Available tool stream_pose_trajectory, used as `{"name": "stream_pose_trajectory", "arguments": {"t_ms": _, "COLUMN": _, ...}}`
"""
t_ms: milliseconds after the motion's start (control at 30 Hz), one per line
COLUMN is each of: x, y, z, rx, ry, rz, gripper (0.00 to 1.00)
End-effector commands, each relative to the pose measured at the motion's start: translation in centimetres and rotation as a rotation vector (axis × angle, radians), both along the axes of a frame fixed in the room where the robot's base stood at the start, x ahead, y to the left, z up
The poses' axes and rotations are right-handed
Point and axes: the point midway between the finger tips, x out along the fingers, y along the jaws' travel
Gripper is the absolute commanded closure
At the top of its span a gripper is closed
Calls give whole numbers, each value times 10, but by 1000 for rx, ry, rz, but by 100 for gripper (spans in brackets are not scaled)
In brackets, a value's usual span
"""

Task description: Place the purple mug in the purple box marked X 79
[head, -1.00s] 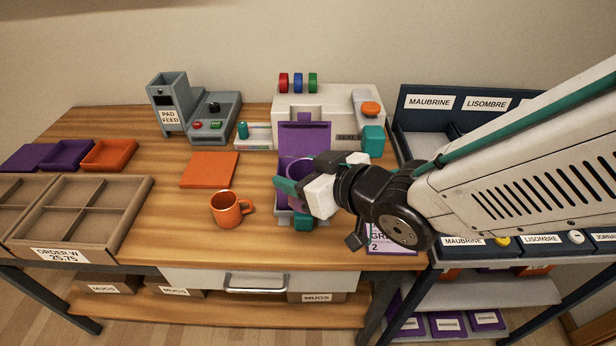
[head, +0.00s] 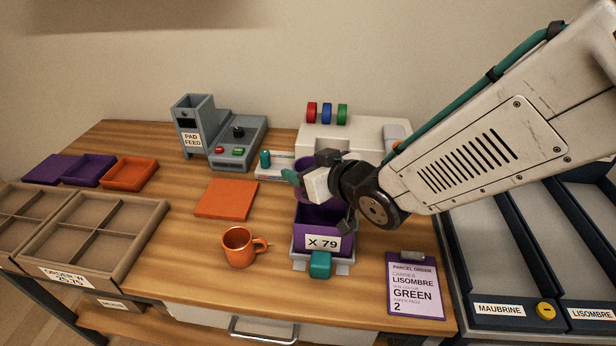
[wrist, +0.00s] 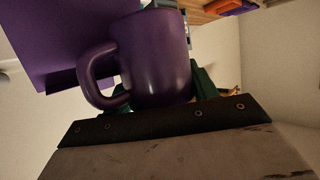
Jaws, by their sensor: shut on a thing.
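The purple mug (head: 304,164) is held in my gripper (head: 299,178), mostly hidden by it in the head view. In the wrist view the mug (wrist: 158,62) sits between the teal fingers (wrist: 155,98), its handle to the left. The open purple box (head: 302,234), marked X 79, stands in a grey holder with a teal block at the front. In the head view my gripper appears above the rear of the box. The mug looks outside the box's visible front opening; its exact height over the box cannot be told.
An orange mug (head: 239,247) stands left of the box, with an orange pad (head: 227,199) behind it. A parcel order clipboard (head: 414,286) lies to the right. The white press (head: 370,137) and grey pad feeder (head: 190,130) stand behind. Divided trays (head: 98,241) are at left.

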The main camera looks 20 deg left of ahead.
Motion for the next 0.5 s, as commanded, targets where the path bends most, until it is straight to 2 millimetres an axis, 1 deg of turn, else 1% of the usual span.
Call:
{"name": "stream_pose_trajectory", "arguments": {"t_ms": 33, "x": -1, "y": -2, "z": -14, "rx": -7, "ry": 8, "rz": -2, "gripper": 70}}
{"name": "stream_pose_trajectory", "arguments": {"t_ms": 133, "x": -1, "y": -2, "z": -29, "rx": -7, "ry": 8, "rz": -1, "gripper": 70}}
{"name": "stream_pose_trajectory", "arguments": {"t_ms": 200, "x": -2, "y": -1, "z": -32, "rx": -4, "ry": 5, "rz": 0, "gripper": 70}}
{"name": "stream_pose_trajectory", "arguments": {"t_ms": 500, "x": -2, "y": -1, "z": -34, "rx": -4, "ry": 4, "rz": 1, "gripper": 70}}
